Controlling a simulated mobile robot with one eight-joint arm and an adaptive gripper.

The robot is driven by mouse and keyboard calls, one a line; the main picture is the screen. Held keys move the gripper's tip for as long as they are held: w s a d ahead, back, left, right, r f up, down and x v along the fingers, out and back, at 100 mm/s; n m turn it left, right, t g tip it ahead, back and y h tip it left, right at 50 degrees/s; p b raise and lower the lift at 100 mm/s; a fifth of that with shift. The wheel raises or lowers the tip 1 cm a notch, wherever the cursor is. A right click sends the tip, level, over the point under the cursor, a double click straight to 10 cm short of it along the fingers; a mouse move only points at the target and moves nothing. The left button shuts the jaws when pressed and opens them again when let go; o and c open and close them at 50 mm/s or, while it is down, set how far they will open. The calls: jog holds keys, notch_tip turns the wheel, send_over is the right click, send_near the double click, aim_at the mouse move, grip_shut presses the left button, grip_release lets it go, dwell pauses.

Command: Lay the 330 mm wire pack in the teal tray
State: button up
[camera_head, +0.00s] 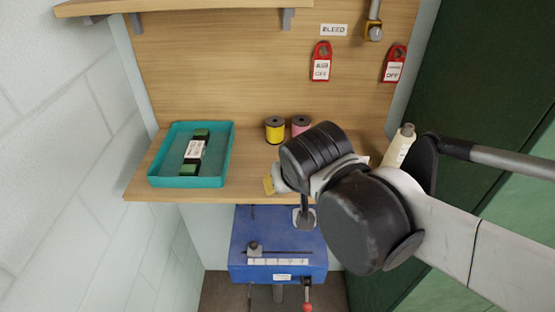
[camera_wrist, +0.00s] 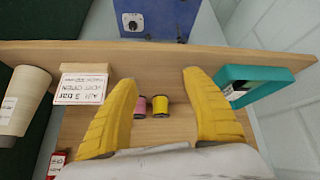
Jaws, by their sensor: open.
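The teal tray (camera_head: 223,155) sits on the left part of the wooden shelf. A dark pack with green ends and a white label (camera_head: 195,150) lies lengthwise inside it, on the tray floor; its print is too small to read, so I cannot confirm the 330 mm size. My gripper (camera_wrist: 158,85) is open and empty, its two yellow fingers spread wide over the shelf. In the head view my gripper (camera_head: 269,185) is mostly hidden behind my wrist, to the right of the tray and apart from it. The tray also shows at the right in the wrist view (camera_wrist: 262,75).
A yellow spool (camera_head: 275,130) and a pink spool (camera_head: 300,124) stand at the shelf's back. A cream cone (camera_head: 399,147) stands at right. A labelled block (camera_wrist: 82,84) is beside the cone. A blue machine (camera_head: 279,262) sits below the shelf edge. Red tags (camera_head: 321,62) hang behind.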

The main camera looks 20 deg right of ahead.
jog(key=shift+n+y, duration=0.4)
jog(key=shift+y, duration=0.2)
jog(key=s, duration=0.3)
jog(key=s+d, duration=0.1)
jog(key=s, duration=0.1)
jog(key=shift+s+d+f, duration=0.1)
jog(key=shift+s+f, duration=0.05)
jog(key=shift+f, duration=0.25)
notch_tip(320, 180, down, 10)
jog(key=b, duration=1)
jog(key=shift+f, duration=0.15)
